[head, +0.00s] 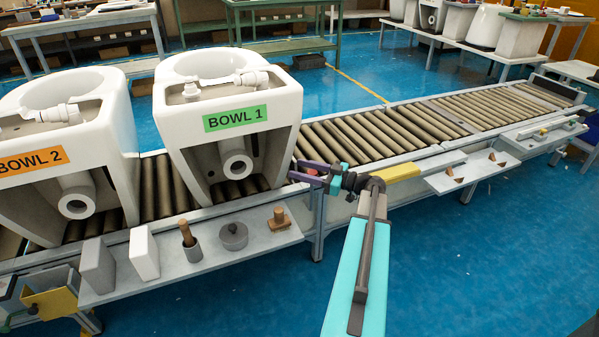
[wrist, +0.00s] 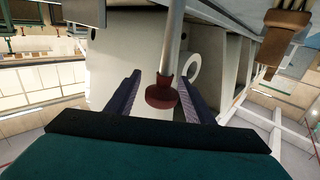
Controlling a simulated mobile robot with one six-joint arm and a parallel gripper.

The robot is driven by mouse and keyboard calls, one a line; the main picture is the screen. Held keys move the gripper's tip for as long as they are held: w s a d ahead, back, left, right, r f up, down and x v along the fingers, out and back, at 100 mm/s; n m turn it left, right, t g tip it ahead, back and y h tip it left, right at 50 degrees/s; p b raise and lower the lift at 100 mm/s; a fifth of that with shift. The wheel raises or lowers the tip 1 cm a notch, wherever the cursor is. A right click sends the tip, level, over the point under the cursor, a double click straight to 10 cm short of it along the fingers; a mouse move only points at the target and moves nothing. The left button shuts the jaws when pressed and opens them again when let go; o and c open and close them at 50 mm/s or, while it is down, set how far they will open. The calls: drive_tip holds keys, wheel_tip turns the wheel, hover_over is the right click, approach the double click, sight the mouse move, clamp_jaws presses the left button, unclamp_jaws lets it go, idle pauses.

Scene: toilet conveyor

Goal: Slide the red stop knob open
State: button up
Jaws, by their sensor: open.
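The red stop knob (wrist: 161,96) is dark red in the wrist view, on the end of a grey metal rod. It sits between the two purple fingers of my gripper (wrist: 160,80), with a visible gap on each side. In the head view the knob (head: 311,172) is a small red spot between the fingers of my gripper (head: 291,169), at the conveyor's front edge just right of BOWL 1. My gripper is open and holds nothing. How deep the knob lies between the fingers is hard to tell.
The white toilet labelled BOWL 1 (head: 205,155) stands on the roller conveyor (head: 400,128) close left of my gripper. The BOWL 2 toilet (head: 108,115) is farther left. A front shelf (head: 273,238) holds several small items. The rollers to the right are empty.

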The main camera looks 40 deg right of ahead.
drive_tip(key=shift+w+a, duration=0.15)
drive_tip(key=shift+w, duration=0.1)
drive_tip(key=shift+c, duration=0.2)
clamp_jaws()
drive_tip(key=shift+f, duration=0.1)
wheel_tip(320, 180, down, 6)
drive_tip(key=b, duration=0.5)
drive_tip(key=shift+r+b, duration=0.2)
drive_tip(key=shift+b, duration=0.15)
drive_tip(key=shift+o, duration=0.2)
unclamp_jaws()
